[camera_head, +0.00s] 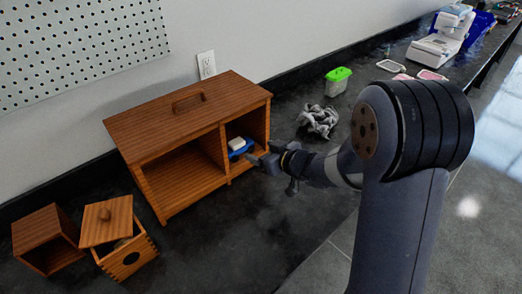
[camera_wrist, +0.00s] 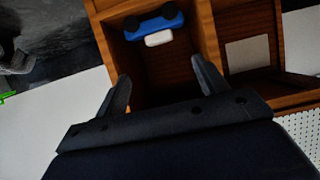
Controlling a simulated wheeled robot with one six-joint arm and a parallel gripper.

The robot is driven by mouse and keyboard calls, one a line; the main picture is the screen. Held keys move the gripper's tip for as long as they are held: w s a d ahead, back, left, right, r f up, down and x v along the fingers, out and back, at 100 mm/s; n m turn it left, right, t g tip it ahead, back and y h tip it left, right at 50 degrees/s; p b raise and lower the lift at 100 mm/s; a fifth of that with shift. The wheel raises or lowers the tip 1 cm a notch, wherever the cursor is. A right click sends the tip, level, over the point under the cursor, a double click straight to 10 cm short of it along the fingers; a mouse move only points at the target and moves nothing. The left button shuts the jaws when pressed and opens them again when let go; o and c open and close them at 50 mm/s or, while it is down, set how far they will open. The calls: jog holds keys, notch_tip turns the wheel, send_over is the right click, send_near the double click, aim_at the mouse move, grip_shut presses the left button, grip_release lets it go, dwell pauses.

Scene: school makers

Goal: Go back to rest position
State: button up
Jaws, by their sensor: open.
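My gripper (camera_head: 264,164) is in front of the right compartment of a wooden cabinet (camera_head: 186,114). In the wrist view my gripper (camera_wrist: 163,78) has its two dark fingers wide apart with nothing between them, facing the compartment opening. A blue object (camera_head: 247,150) with a white block (camera_head: 237,143) sits inside that right compartment. In the wrist view the blue object (camera_wrist: 153,25) shows dark round parts, and the white block (camera_wrist: 158,39) is against it. The fingers appear apart from both.
A small open wooden box (camera_head: 43,236) and a lidded wooden box (camera_head: 120,240) stand at lower left. A white machine (camera_head: 440,42) stands farther back. Dark counter before the cabinet is clear.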

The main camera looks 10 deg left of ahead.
aim_at(238, 142)
jog(key=x, duration=1.1)
jog(key=shift+w+a+f, duration=0.1)
jog(key=shift+w+a, duration=0.05)
jog(key=shift+a, duration=0.1)
jog(key=shift+w+a, duration=0.15)
jog(key=shift+w, duration=0.05)
jog(key=shift+s+r, duration=0.2)
jog(key=shift+r, duration=1)
jog(key=shift+r+p, duration=0.3)
jog(key=shift+r, duration=0.2)
jog(key=shift+f, duration=0.1)
